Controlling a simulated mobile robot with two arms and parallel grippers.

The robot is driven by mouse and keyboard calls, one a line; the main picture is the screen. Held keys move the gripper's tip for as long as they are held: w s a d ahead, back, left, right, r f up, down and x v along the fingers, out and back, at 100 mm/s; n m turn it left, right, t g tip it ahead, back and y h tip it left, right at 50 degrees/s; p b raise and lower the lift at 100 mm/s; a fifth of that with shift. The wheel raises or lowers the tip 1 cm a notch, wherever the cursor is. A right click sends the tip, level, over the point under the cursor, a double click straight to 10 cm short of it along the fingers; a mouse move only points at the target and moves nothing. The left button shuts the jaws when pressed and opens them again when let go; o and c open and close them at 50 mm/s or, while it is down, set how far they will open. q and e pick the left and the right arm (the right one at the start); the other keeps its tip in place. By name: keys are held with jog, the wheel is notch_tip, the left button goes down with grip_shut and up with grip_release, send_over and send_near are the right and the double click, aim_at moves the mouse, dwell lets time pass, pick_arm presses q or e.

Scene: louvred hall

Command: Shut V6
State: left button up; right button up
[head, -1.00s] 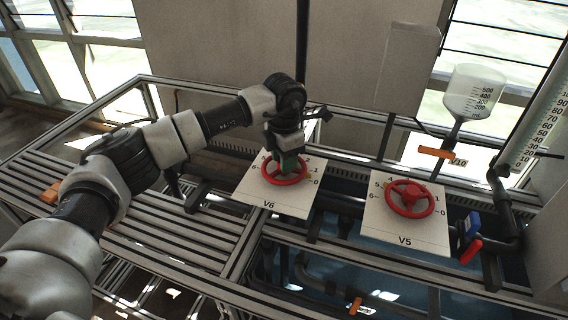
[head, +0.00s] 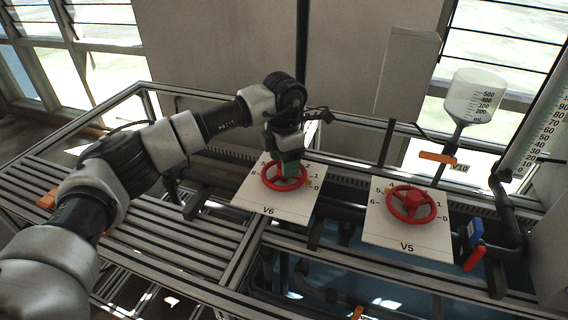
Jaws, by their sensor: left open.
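The V6 valve is a red handwheel (head: 272,183) on a white plate (head: 265,203) marked with a number scale and the label V6, near the middle of the head view. My left gripper (head: 288,170) points down over this wheel, at its hub and right part. Whether the fingers touch the wheel, I cannot tell. The wheel's pointer shows as a small yellowish mark near the right rim, close to the 0 and 1 side. My right gripper is not in view.
A second red handwheel (head: 391,203) sits on the V5 plate (head: 407,240) to the right. Further right are a blue handle (head: 474,228), a red lever (head: 473,258), an orange handle (head: 437,157) and a clear graduated funnel (head: 473,97). Slatted bench (head: 180,235) lies at left.

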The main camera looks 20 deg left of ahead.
pick_arm(q)
notch_tip(320, 180, up, 10)
jog(key=b, duration=0.2)
jog(key=shift+f, duration=0.15)
